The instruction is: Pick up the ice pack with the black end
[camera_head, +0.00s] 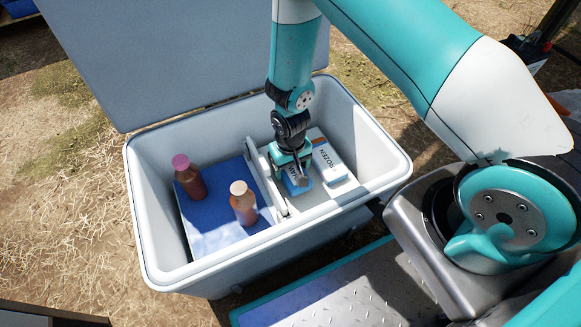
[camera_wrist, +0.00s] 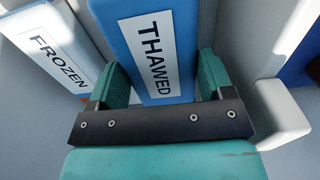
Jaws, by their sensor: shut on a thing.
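My gripper (camera_head: 291,168) reaches down into the right compartment of the open cooler (camera_head: 153,262). In the wrist view its two teal fingers close on the sides of a blue ice pack (camera_wrist: 126,32) with a white label reading THAWED. A piece of this pack also shows blue under the gripper in the head view (camera_head: 297,187). A second pack (camera_head: 327,158) with a FROZEN label lies beside it, to the right in the head view and to the left in the wrist view (camera_wrist: 47,60). An orange end shows near the FROZEN pack. I see no black end on either pack; the held pack's far end is hidden.
A pale divider (camera_head: 266,178) splits the cooler. In the left compartment, a pink-capped bottle (camera_head: 190,180) and a white-capped bottle (camera_head: 243,205) stand on a blue surface (camera_head: 205,236). The raised lid (camera_head: 200,50) stands behind. Cooler walls surround my gripper.

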